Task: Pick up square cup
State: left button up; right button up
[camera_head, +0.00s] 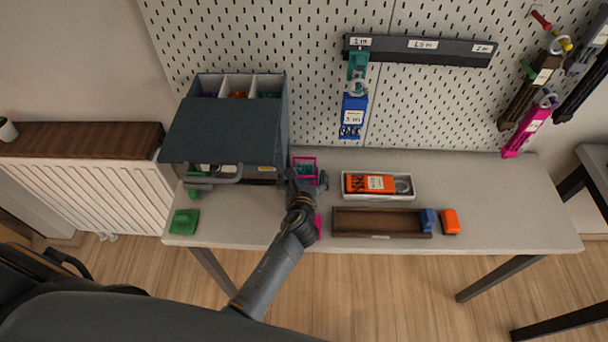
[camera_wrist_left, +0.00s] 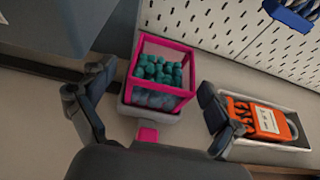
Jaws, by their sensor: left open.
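The square cup (camera_head: 305,163) has a pink frame with clear sides and holds teal beads. It stands upright on the table beside the dark cabinet, and it also shows in the left wrist view (camera_wrist_left: 161,72). My left gripper (camera_head: 306,184) is at the cup's near side. In the left wrist view its open fingers (camera_wrist_left: 155,84) are spread to the left and right of the cup, with nothing held between them. The arm hides part of the cup's near side in the head view. My right gripper is not in view.
A dark cabinet (camera_head: 222,135) stands close on the left. A white tray (camera_head: 378,196) with an orange pack is on the right, and a brown wooden tray (camera_head: 375,233) lies in front of it. A pegboard (camera_head: 430,110) rises behind. The table's right part (camera_head: 515,205) is clear.

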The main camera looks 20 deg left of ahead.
pick_arm(q)
jog(key=x, duration=0.2)
jog(key=shift+w+f, duration=0.15)
jog(key=shift+w, duration=0.2)
jog(key=c, duration=1.2)
jog(key=shift+c, duration=0.3)
